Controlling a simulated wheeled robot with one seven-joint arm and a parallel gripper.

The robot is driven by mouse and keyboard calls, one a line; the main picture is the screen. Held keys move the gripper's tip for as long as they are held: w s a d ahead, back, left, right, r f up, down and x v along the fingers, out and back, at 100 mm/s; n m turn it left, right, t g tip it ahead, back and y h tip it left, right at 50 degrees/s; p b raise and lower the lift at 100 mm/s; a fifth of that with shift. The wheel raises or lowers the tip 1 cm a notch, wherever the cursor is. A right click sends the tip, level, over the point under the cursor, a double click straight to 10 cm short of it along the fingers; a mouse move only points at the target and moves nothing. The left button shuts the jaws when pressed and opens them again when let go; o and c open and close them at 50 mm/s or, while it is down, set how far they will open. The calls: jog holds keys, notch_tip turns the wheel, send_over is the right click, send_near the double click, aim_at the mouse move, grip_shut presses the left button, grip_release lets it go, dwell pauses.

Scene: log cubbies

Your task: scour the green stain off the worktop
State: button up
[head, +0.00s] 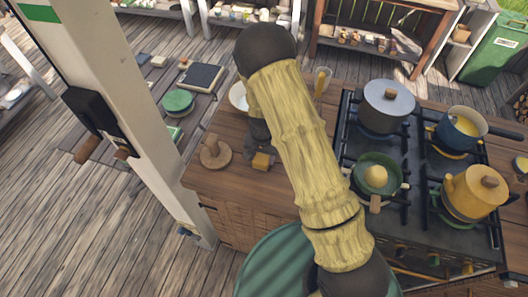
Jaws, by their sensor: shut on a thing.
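The wooden worktop (225,184) lies left of the stove. My gripper (259,150) is low over it, partly hidden behind my thick pale arm. It is shut on a small yellow-brown block (263,161), which looks like a sponge or scrubber. The block is at or just above the worktop; I cannot tell whether it touches. No green stain shows on the visible wood; part of the worktop is hidden by my arm and gripper.
A round wooden piece with an upright peg (215,151) stands just left of the block. A white bowl (238,97) and a glass jar (322,82) are behind. The stove (405,225) at right carries a grey pot (387,104), a green pan (365,187) and a yellow kettle (472,194). A white post (130,100) rises at left.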

aim_at(260, 164)
jog(key=shift+s+a+f, duration=0.1)
jog(key=shift+s, duration=0.25)
jog(key=shift+s+a, duration=0.2)
jog(key=shift+s, duration=0.4)
jog(key=shift+s+a, duration=0.2)
jog(key=shift+s, duration=0.35)
jog(key=shift+s+a, duration=0.25)
jog(key=shift+s, duration=0.35)
jog(key=shift+s+a, duration=0.2)
jog(key=shift+s, duration=0.4)
jog(key=shift+w, duration=0.15)
jog(key=shift+w+d, duration=0.25)
jog(key=shift+w, duration=0.35)
jog(key=shift+w+d, duration=0.2)
jog(key=shift+w, duration=0.4)
jog(key=shift+w+d, duration=0.25)
jog(key=shift+w, duration=0.35)
jog(key=shift+w+d, duration=0.25)
jog(key=shift+w, duration=0.35)
